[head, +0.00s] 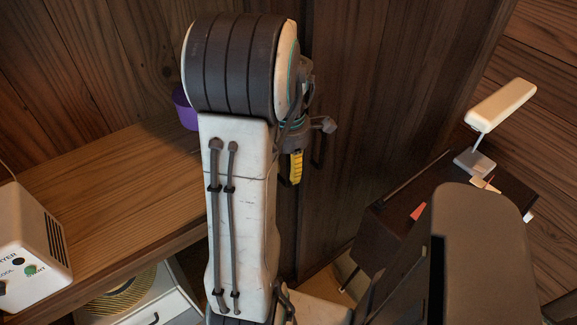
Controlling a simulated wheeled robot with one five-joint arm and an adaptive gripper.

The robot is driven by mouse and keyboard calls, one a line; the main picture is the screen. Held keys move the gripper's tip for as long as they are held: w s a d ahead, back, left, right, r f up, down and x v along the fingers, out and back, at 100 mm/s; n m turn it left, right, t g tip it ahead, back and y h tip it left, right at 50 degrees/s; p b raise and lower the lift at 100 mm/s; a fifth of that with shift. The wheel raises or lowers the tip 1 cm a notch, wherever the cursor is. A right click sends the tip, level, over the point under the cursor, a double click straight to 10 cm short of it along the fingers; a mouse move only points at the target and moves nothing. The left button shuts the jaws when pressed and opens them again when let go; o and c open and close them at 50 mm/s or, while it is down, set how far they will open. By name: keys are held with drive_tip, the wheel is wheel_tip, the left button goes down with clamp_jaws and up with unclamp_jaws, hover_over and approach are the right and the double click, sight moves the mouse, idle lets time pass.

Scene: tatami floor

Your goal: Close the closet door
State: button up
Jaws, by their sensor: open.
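The closet door (400,110) is a tall dark-brown wooden panel right of the middle in the head view. It stands open, with the closet interior and its shelf showing to its left. A dark vertical handle shows faintly near the door's left edge. My gripper (311,146) is just beyond my raised arm, in front of the door's left part. It is partly hidden by the arm and appears open, with nothing seen in it. I cannot tell whether it touches the door.
A wooden shelf (120,185) holds a white dryer box (30,250) and a purple object (184,107), partly hidden by my arm. A white drawer unit (180,305) stands below. At right are a dark desk (385,215), a white lamp (500,105) and a brown chair back (485,250).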

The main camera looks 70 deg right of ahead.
clamp_jaws()
idle(0.3)
drive_tip(key=shift+w, duration=0.1)
